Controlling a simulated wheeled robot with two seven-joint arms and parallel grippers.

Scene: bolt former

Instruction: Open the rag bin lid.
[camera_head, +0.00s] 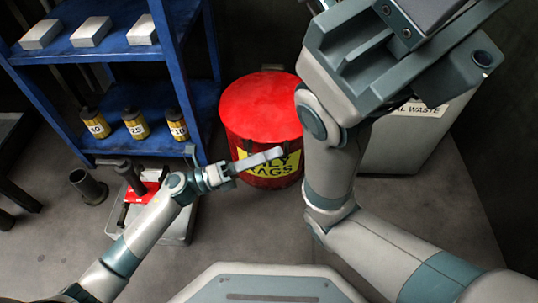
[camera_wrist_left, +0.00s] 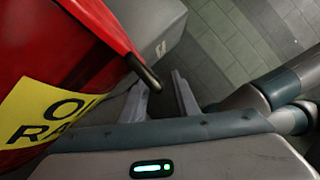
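The red rag bin (camera_head: 245,138) stands on the floor in the middle of the head view. Its round red lid (camera_head: 262,103) lies flat and closed on top. A yellow label with black letters is on its front, partly hidden by my left gripper (camera_head: 270,157). In the left wrist view the red bin (camera_wrist_left: 45,45) fills the left side, and a dark rod-like handle (camera_wrist_left: 144,73) sticks out from it. The fingers of my left gripper (camera_wrist_left: 160,84) are apart, with the handle's end close to the tips; I cannot tell whether they touch. My right gripper's fingers are not visible.
A blue shelf (camera_head: 65,45) with white boxes and yellow-black containers stands left of the bin. A grey waste bin (camera_head: 405,145) stands to the right, partly behind my right arm. A grey tray (camera_head: 180,228) with tools and a dark cylinder (camera_head: 88,187) are at lower left.

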